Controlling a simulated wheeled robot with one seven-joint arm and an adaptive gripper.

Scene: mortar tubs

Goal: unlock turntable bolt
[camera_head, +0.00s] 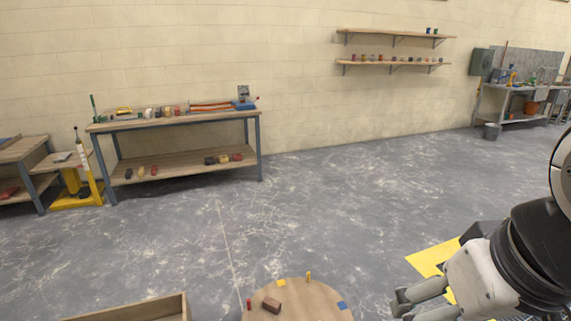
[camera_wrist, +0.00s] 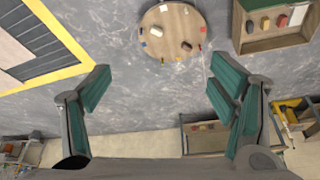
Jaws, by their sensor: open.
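The round wooden turntable (camera_head: 305,300) is at the bottom of the head view, cut off by the frame edge. A yellow upright peg (camera_head: 308,276) is at its far rim and a red peg (camera_head: 249,304) at its left rim. I cannot tell which part is the bolt. A brown block (camera_head: 271,304) lies on top. In the wrist view the turntable (camera_wrist: 175,20) shows at top centre, with a white block (camera_wrist: 156,31) and a brown block on it. My gripper (camera_head: 408,302) is right of the turntable, apart from it. In the wrist view its fingers (camera_wrist: 158,88) are spread and empty.
A yellow-bordered floor area (camera_head: 432,257) lies beside my arm. A wooden tray or box (camera_head: 140,308) is left of the turntable. A workbench (camera_head: 175,122) with tools stands at the wall. Wall shelves (camera_head: 395,64) hold small items. The middle floor is clear.

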